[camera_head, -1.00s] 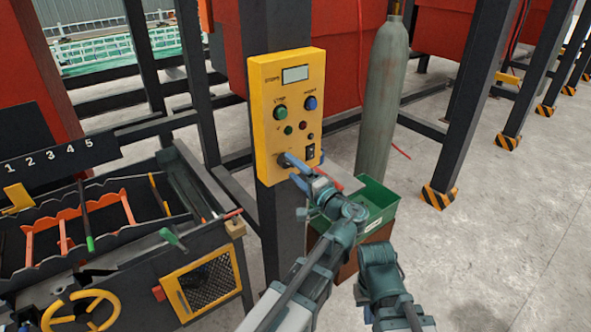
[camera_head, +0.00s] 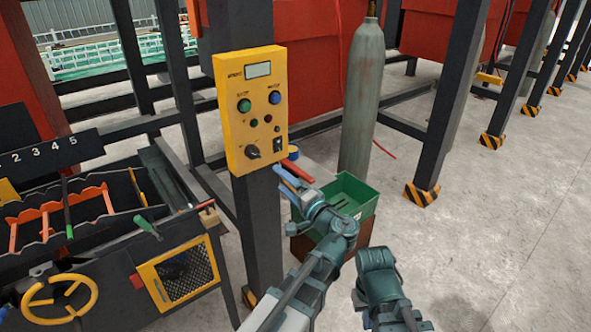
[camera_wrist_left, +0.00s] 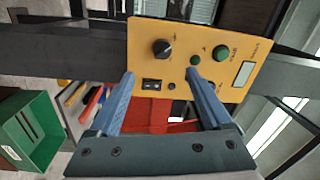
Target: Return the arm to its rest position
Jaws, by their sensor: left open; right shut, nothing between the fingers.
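My left gripper (camera_head: 285,181) is open and empty, just below and to the right of the yellow control panel (camera_head: 238,125). In the left wrist view its two blue fingers (camera_wrist_left: 160,84) are spread apart with nothing between them. The panel's black rotary knob (camera_head: 252,152) is in plain view and apart from the fingers; it also shows in the left wrist view (camera_wrist_left: 161,47). My right arm (camera_head: 379,280) is folded at the lower middle of the head view, and its fingers cannot be made out.
A green bin (camera_head: 352,190) stands behind my left arm, near a grey gas cylinder (camera_head: 361,105). The panel is on a dark post (camera_head: 262,230). A machine with a yellow handwheel (camera_head: 60,296) is at left. Open concrete floor (camera_head: 490,220) lies to the right.

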